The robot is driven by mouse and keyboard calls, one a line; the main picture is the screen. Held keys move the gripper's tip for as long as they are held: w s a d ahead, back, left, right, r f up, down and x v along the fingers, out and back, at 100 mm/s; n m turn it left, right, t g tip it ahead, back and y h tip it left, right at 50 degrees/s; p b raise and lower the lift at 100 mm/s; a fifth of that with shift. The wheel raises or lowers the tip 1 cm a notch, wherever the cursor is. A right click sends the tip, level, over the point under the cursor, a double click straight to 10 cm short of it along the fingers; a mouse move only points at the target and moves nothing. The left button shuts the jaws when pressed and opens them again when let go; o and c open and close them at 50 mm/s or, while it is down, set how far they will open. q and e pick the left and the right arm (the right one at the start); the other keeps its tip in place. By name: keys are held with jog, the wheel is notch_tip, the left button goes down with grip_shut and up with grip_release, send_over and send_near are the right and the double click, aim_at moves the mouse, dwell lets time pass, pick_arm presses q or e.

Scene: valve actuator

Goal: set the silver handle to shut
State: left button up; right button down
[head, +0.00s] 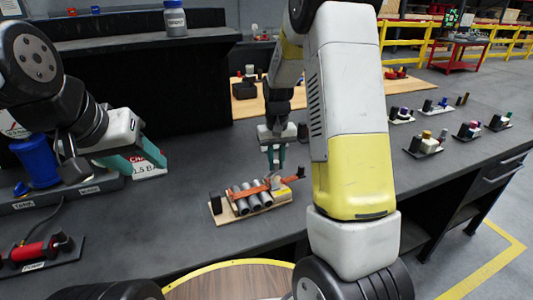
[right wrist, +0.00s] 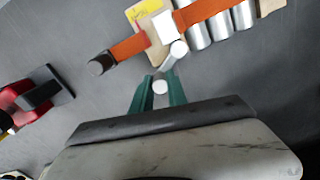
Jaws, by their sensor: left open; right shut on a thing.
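The valve assembly (head: 250,203) sits on a wooden base on the dark bench, with several grey cylinders and an orange bar (head: 262,186) across them. In the right wrist view the orange bar (right wrist: 205,10) has a dark round end at the left and a white block on it. The silver handle (right wrist: 173,56) is a short rod beside this block. My right gripper (head: 273,165) points down at the assembly; its green fingers (right wrist: 160,94) are shut on the silver handle's near end.
A blue container (head: 36,160) stands on a labelled tray at the left. A red tool (head: 38,250) lies below it. In the right wrist view a red and black object (right wrist: 38,98) is at left. Several small assemblies (head: 427,143) stand at the right. The bench between is mostly clear.

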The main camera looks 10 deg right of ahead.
aim_at(276, 161)
jog(key=c, duration=1.3)
grip_release()
jog(key=shift+r, duration=3.95)
